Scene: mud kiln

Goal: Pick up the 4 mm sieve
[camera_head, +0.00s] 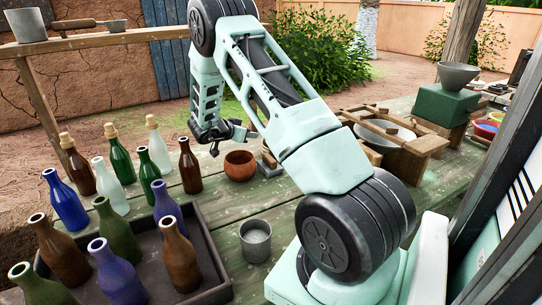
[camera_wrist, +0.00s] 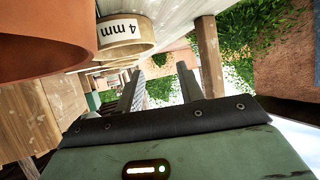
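The 4 mm sieve (camera_wrist: 125,42) shows in the wrist view as a pale, round wooden frame with a white "4 mm" label, at the upper left. My gripper (camera_wrist: 161,88) is open, with its two fingers apart and nothing visible between them. The sieve appears above and left of the fingers in that picture, and I see no grip on it. In the head view my gripper (camera_head: 226,138) hangs over the far part of the table, behind the reddish-brown bowl. I cannot make out the sieve for certain in the head view; my arm covers part of that area.
The reddish-brown bowl (camera_head: 240,166) stands near my gripper; a reddish-brown round surface (camera_wrist: 45,38) fills the wrist view's upper left. Several bottles (camera_head: 145,165) and a dark tray (camera_head: 215,268) are left, a grey cup (camera_head: 256,241) in front, a wooden frame (camera_head: 410,150) right.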

